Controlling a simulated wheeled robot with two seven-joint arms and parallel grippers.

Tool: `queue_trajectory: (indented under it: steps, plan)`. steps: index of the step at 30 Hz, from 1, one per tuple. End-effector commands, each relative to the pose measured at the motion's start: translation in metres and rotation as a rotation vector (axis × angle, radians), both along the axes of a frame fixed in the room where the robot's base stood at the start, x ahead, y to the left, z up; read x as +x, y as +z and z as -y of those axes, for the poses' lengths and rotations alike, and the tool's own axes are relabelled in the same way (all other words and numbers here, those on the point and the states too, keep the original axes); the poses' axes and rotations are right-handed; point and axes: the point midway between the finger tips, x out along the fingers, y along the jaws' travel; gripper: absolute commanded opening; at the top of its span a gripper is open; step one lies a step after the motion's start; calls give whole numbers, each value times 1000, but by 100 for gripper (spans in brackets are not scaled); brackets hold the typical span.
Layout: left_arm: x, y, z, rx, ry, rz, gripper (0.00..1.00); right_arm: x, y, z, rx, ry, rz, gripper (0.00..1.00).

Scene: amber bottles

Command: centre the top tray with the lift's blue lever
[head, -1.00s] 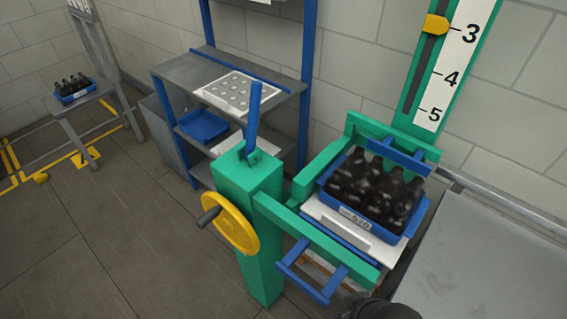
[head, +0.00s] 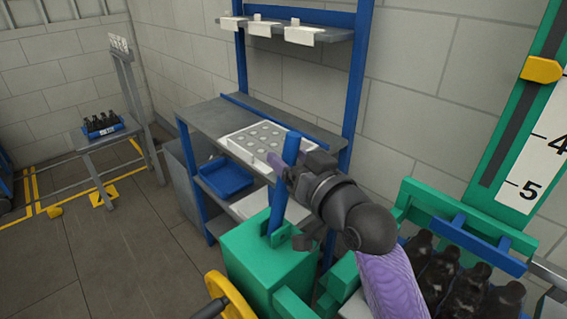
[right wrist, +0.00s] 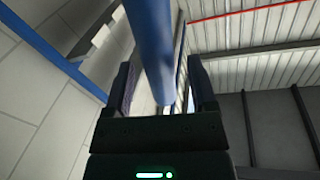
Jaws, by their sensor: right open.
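The blue lever (head: 278,208) rises from the top of the green lift post (head: 262,262), its top leaning slightly right. My right gripper (head: 284,170) is at the lever's upper part, coming from the right. In the right wrist view the lever (right wrist: 152,45) runs between the two open fingers (right wrist: 162,85), with a gap on each side. The top tray stands in the lift at the lower right; dark bottles (head: 470,285) show there, but its blue walls are mostly hidden or cut off. My left gripper is not in view.
Behind the lever stands a blue-framed shelf (head: 200,112) with a white holed plate (head: 236,140) and a blue tray (head: 226,178). A yellow handwheel (head: 232,300) is on the post. The numbered scale (head: 540,165) is at right.

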Motion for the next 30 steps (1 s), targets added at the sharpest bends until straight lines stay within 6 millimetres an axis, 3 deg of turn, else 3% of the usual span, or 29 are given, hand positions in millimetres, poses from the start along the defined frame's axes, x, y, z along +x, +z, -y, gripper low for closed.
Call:
queue_trajectory:
  steps: [1, 6, 15, 25, 30]
  plan:
    - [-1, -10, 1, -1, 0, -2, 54, 7, -5, -5, 0, 1, 0, 73]
    - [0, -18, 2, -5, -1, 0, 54, 22, -3, -14, -2, -1, 0, 73]
    - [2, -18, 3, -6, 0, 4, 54, 24, 0, -16, -3, 0, -1, 71]
    - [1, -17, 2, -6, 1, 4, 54, 24, 0, -16, -3, 0, -1, 1]
    - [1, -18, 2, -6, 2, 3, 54, 24, 0, -16, -3, 0, -1, 0]
